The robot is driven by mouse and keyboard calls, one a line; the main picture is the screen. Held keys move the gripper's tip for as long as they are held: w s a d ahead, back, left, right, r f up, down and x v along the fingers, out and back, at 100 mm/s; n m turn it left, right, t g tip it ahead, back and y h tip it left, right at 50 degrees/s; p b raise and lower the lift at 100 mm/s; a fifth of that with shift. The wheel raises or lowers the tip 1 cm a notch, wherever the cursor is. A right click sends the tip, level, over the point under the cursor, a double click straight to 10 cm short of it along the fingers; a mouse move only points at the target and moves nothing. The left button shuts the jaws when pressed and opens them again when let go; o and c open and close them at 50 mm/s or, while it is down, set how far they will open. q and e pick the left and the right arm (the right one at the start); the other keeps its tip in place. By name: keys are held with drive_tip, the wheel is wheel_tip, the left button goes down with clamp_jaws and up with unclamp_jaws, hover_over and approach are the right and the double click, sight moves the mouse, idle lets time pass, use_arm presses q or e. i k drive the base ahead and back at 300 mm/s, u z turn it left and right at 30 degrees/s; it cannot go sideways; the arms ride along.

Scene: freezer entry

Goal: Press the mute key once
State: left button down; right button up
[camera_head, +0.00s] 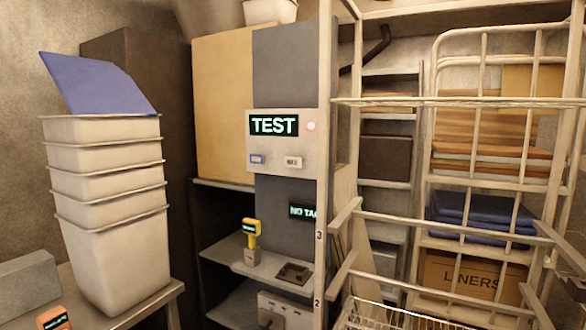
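A pale control panel (284,142) is mounted on the tall cabinet in the middle of the view. Its dark display (274,125) reads TEST in green letters. A pinkish-red lamp (311,126) glows to the right of the display. Under the display are two small keys: a blue-grey key (257,158) on the left and a whitish key (293,162) on the right. The whitish key's lettering is small and looks like MUTE; the blue-grey key's lettering is too small to read.
A wire cage trolley (455,103) stands at the right. Stacked white bins (112,245) stand on a table at the left. Below the panel, a display (303,211) reads NO TAG, partly hidden by a post. A yellow handheld device (250,230) stands on a shelf.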

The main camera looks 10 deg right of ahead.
sight(289, 162)
drive_tip(key=z, duration=0.7)
drive_tip(key=i, duration=0.5)
